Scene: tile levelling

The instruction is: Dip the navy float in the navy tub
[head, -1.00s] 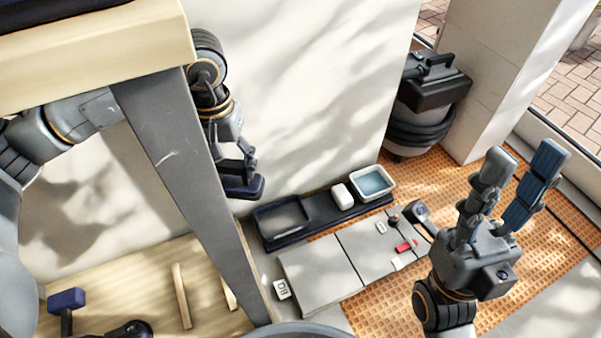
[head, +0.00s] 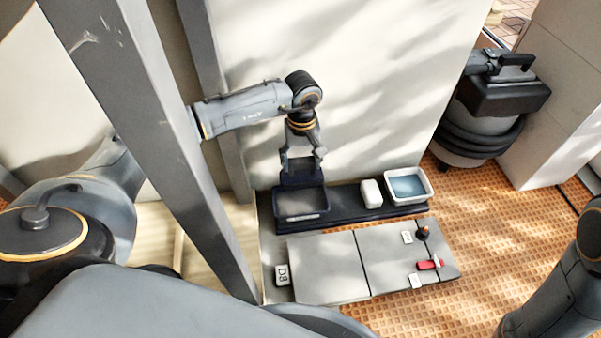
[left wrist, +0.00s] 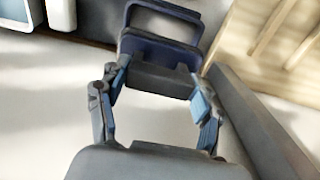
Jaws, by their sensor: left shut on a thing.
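My left gripper (head: 302,161) is shut on the navy float (head: 301,178). It holds the float at the back edge of the navy tub (head: 325,208), as the head view shows it. I cannot tell whether the float touches the tub. The tub is a shallow dark tray with a greyish inside, at the left end of a dark base along the wall. In the left wrist view the float (left wrist: 160,80) sits between the two fingers (left wrist: 157,95), and a navy rim lies just beyond it. My right gripper is out of view; only its arm shows at the right edge.
A white sponge-like block (head: 371,193) and a white tub of blue water (head: 408,187) stand right of the navy tub. Grey tiles (head: 325,268) with small pieces and a red item (head: 430,264) lie in front. A dark bucket vacuum (head: 490,105) stands at the back right.

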